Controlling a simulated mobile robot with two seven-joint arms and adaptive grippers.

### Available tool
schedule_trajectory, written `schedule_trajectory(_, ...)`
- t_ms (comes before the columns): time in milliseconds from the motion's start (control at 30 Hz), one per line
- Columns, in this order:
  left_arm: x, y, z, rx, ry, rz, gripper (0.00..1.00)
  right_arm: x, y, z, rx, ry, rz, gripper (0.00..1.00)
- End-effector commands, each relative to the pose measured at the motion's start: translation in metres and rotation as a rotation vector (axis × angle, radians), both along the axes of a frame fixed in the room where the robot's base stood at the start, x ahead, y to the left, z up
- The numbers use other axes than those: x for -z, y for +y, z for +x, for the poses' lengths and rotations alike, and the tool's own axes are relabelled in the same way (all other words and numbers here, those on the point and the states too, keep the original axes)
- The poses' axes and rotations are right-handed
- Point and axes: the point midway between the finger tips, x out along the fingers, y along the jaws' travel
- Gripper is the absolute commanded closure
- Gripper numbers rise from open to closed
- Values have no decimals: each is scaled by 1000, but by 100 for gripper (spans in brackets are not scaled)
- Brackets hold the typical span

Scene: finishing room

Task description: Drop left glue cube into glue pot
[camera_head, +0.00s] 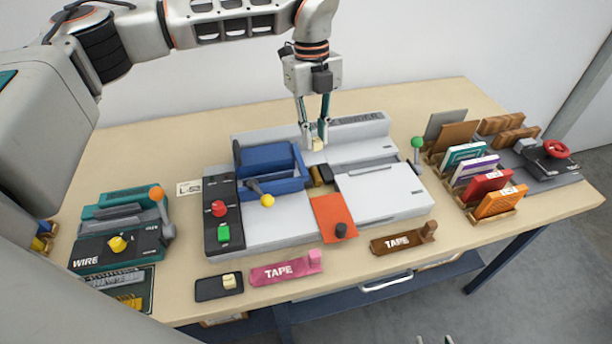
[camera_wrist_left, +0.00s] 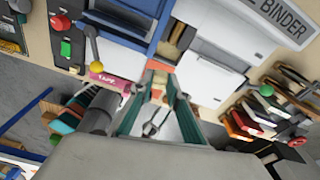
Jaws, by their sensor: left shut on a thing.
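My left gripper (camera_head: 316,142) points down over the back of the grey binder machine, with its fingers closed on a small pale-yellow glue cube (camera_head: 318,145). In the left wrist view, its fingertips (camera_wrist_left: 163,74) are close together, and the cube is hard to make out between them. A small dark compartment with amber inside, which looks like the glue pot (camera_head: 320,176), sits in the binder just in front of and below the gripper. It also shows in the left wrist view (camera_wrist_left: 180,36). A second pale cube (camera_head: 229,281) lies on a dark tray (camera_head: 206,290). Two tips of my right gripper (camera_head: 434,340) show apart at the bottom edge.
The binder (camera_head: 270,232) has a blue clamp (camera_head: 268,160), a yellow-knobbed lever and a green-knobbed lever. Pink tape (camera_head: 285,270) and brown tape (camera_head: 400,240) lie in front. A wire machine (camera_head: 118,245) stands left; racked books (camera_head: 490,192) stand right.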

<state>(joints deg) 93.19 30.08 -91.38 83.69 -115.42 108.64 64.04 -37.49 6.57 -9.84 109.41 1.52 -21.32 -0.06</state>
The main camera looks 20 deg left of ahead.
Motion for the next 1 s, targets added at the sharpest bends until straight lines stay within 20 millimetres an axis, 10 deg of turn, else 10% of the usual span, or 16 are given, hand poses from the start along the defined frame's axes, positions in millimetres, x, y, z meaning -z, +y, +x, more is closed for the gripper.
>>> schedule_trajectory(633,27,0,0,1,-1,-1,93,0,-3,-1,-6,0,-7,60)
schedule_trajectory(733,27,0,0,1,-1,-1,65,0,-4,-1,-6,0,-10,60)
schedule_trajectory(1000,27,0,0,1,-1,-1,65,0,-4,-1,-4,0,-7,60)
